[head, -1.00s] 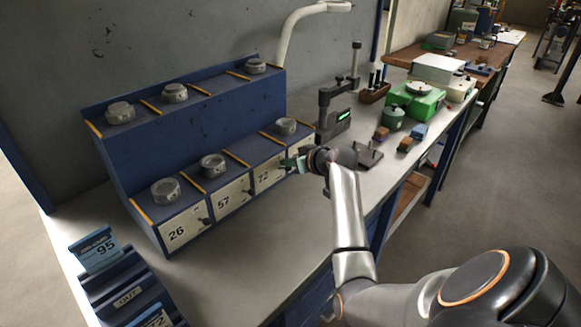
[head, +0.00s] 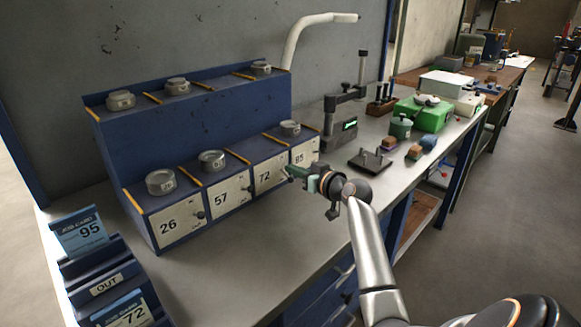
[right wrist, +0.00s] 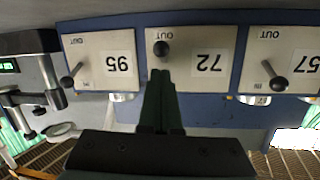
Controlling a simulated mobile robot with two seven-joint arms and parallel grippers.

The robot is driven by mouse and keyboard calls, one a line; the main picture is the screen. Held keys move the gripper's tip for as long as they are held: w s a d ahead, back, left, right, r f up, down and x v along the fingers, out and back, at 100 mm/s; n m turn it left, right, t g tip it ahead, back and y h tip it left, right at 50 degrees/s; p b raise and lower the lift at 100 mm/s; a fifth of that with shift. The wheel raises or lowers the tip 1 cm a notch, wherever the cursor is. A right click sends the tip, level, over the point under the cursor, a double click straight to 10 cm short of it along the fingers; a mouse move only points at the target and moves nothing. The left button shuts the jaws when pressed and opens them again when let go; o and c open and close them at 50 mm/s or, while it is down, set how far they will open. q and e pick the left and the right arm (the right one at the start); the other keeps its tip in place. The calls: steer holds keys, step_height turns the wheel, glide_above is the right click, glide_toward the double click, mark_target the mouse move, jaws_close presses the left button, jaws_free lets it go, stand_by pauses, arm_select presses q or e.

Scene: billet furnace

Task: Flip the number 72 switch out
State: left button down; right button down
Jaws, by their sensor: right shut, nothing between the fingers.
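The number 72 panel (head: 262,178) is a white plate on the blue cabinet's lower front, between the 57 and 95 panels. In the right wrist view, upside down, the 72 panel (right wrist: 205,85) shows its black-knobbed switch (right wrist: 161,49) tilted to the side marked OUT. The neighbouring 95 switch (right wrist: 67,81) and 57 switch (right wrist: 277,83) tilt the opposite way, away from OUT. My right gripper (head: 287,171) is shut and empty, its green fingers (right wrist: 162,95) just by the 72 switch; whether they touch is unclear. My left gripper is not in view.
The 26 panel (head: 175,222) is at the cabinet's left end. Round grey pots sit on the shelves. A card rack (head: 107,285) stands at lower left. A height gauge (head: 345,115) and a green box (head: 425,115) stand farther right. The bench front is clear.

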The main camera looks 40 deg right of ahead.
steer(key=s+r, duration=0.2)
steer(key=s, duration=1)
steer(key=shift+s+a+r, duration=0.15)
steer(key=shift+a+r, duration=0.05)
